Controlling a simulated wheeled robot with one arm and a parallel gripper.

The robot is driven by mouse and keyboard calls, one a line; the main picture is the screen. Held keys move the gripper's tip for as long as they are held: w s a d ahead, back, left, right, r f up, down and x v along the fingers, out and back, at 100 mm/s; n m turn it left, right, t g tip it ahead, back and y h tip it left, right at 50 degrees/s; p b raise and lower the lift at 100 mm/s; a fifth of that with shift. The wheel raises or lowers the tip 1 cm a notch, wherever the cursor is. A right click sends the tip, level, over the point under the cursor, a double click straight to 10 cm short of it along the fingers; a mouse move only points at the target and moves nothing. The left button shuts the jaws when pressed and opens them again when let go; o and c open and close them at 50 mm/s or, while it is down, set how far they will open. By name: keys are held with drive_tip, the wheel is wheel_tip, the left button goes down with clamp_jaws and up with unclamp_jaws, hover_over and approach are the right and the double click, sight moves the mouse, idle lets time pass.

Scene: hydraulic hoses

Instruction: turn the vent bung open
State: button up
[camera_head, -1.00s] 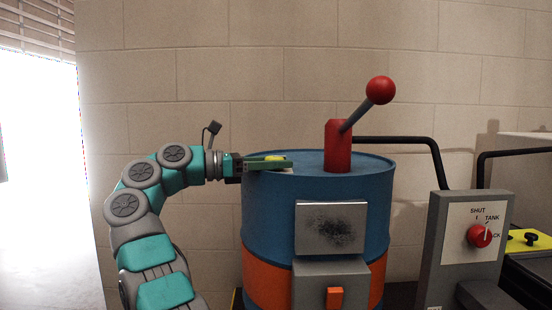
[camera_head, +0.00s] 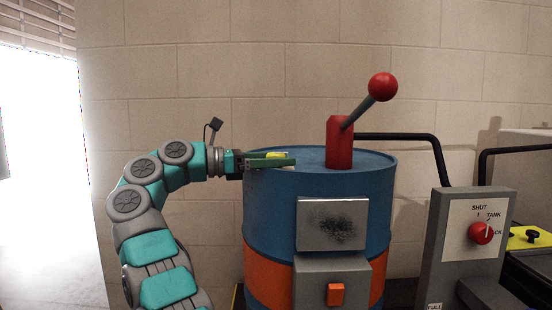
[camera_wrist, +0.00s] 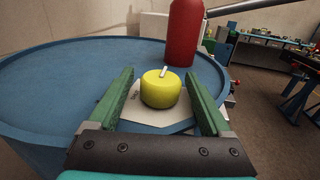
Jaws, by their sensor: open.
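The vent bung is a round yellow cap (camera_wrist: 160,90) with a white mark on top. It sits on a pale plate (camera_wrist: 150,116) on the blue drum's top (camera_wrist: 50,85). In the wrist view my gripper (camera_wrist: 160,88) is open, with one green finger on each side of the bung and visible gaps to both. In the head view the bung (camera_head: 276,155) shows partly behind the fingers of my gripper (camera_head: 280,160), at the left of the drum's top. Lettering on the plate is too small to read and partly hidden.
A red post (camera_head: 339,146) with a grey lever and red ball (camera_head: 382,86) rises from the drum beyond the bung. A grey panel with a red knob (camera_head: 481,233) stands at the right.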

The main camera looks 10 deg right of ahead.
drive_tip(key=shift+a+f+n+t+b, duration=0.1)
drive_tip(key=shift+f+n+t+b, duration=0.15)
drive_tip(key=shift+n+t+b, duration=1.1)
drive_tip(key=shift+m+b, duration=0.55)
drive_tip(key=shift+b, duration=0.2)
drive_tip(key=shift+r+n+t+y+b, duration=0.1)
drive_tip(key=shift+n+t+y+b, duration=0.2)
drive_tip(key=shift+n+t+b, duration=0.65)
drive_tip(key=n+t+y+b, duration=0.1)
drive_tip(key=t+b, duration=0.1)
drive_tip(key=b, duration=0.2)
drive_tip(key=shift+r+n+t+y+b, duration=0.1)
drive_tip(key=shift+n+t+y+b, duration=0.4)
drive_tip(key=shift+n+t+b, duration=0.45)
drive_tip(key=shift+t, duration=0.45)
drive_tip(key=shift+n+t+y, duration=0.3)
drive_tip(key=shift+t+y, duration=0.1)
drive_tip(key=shift+n+t+y+b, duration=0.3)
drive_tip(key=shift+n+t+y, duration=0.2)
drive_tip(key=shift+t+y, duration=0.15)
